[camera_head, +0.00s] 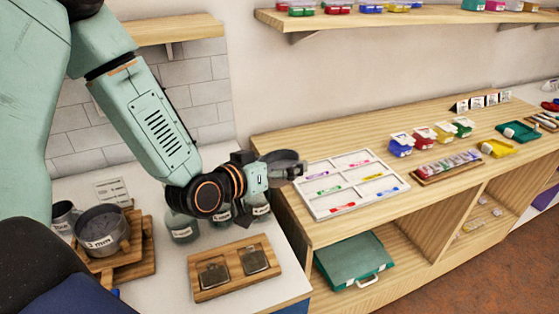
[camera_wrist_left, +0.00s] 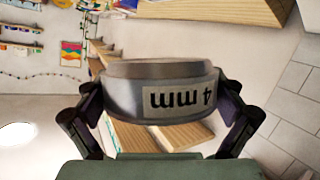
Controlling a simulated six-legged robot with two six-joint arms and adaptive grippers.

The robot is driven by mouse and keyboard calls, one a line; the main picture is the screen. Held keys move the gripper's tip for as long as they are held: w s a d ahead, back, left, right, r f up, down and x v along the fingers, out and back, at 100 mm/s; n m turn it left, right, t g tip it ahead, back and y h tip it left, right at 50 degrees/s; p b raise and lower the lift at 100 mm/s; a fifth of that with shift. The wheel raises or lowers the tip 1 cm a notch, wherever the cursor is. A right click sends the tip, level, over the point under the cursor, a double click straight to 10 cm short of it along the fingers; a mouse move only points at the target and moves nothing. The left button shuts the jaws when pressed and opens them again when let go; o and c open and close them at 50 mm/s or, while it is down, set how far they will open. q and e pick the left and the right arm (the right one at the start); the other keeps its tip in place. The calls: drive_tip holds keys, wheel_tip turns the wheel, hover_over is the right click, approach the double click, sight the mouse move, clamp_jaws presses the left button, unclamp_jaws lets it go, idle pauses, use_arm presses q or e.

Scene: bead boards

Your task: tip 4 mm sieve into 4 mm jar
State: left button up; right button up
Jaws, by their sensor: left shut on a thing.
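My left gripper (camera_head: 268,172) is shut on the grey 4 mm sieve (camera_head: 285,158), holding it in the air at the right end of the jar row. In the left wrist view the sieve (camera_wrist_left: 160,72) sits between both fingers, its "4 mm" label upside down in the picture. Glass jars stand on the white counter under my left arm: a left jar (camera_head: 183,230), a middle jar (camera_head: 221,214) and a right jar (camera_head: 261,208). My arm partly covers them, and I cannot read which is the 4 mm jar. My right gripper is not in view.
A sieve labelled 3 mm (camera_head: 101,232) rests on a wooden stand at the left, beside a metal cup (camera_head: 63,218). A wooden tray (camera_head: 203,291) with two dark square pieces lies in front of the jars. A white sorting tray (camera_head: 345,207) lies on the wooden bench at right.

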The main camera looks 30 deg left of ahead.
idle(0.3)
use_arm(q)
drive_tip(key=shift+r+m+p, duration=0.4)
drive_tip(key=shift+r+p, duration=0.2)
drive_tip(key=shift+p, duration=0.25)
drive_tip(key=shift+d+r+m+g+y+p, duration=0.1)
drive_tip(key=shift+r+m+g+y+p, duration=0.2)
drive_tip(key=shift+r+m+y+p, duration=0.55)
drive_tip(key=shift+r+p, duration=0.1)
drive_tip(key=shift+p, duration=0.65)
